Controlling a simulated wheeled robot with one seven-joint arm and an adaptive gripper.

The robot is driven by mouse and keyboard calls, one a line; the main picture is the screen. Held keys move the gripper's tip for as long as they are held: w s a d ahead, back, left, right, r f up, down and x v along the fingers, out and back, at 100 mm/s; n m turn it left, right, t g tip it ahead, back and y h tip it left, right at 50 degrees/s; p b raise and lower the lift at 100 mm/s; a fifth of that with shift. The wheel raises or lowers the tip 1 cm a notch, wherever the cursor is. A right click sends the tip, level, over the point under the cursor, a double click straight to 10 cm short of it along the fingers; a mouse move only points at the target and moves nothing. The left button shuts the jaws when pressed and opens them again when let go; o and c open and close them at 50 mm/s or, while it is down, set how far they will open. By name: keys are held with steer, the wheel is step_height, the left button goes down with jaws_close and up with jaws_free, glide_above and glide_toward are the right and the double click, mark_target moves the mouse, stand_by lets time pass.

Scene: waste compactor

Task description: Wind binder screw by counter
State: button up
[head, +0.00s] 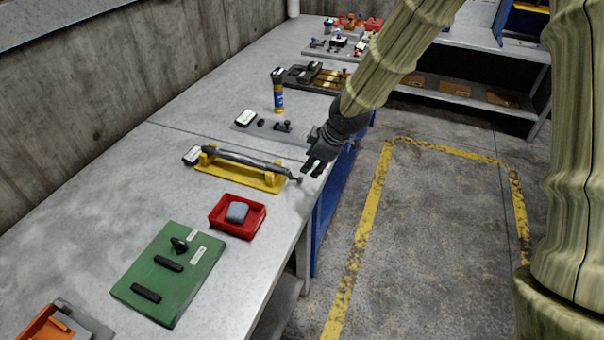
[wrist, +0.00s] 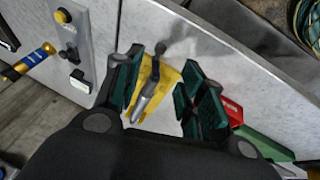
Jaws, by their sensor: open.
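The binder, a dark grey rod (head: 240,161), lies on a yellow stand (head: 262,184) on the bench. A small white-faced box (head: 192,155), perhaps the counter, sits at its left end; I cannot read it. A cranked end with a round knob (head: 298,181) sticks out at the right end. My gripper (head: 313,169) is open and empty, just above and right of that knob. In the wrist view, the rod (wrist: 147,95) and knob (wrist: 160,48) show between the two dark green fingers, apparently touching neither.
A red tray (head: 251,223) with a grey block and a green board (head: 157,295) lie nearer. Behind are a grey plate with a knob and switch (head: 283,127) and a blue-and-yellow cylinder (head: 278,95). The bench edge runs beneath my gripper, with open floor to the right.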

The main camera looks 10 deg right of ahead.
mark_target(301, 178)
steer(key=shift+p+x, duration=1.05)
steer(key=shift+x, duration=4.25)
jaws_close()
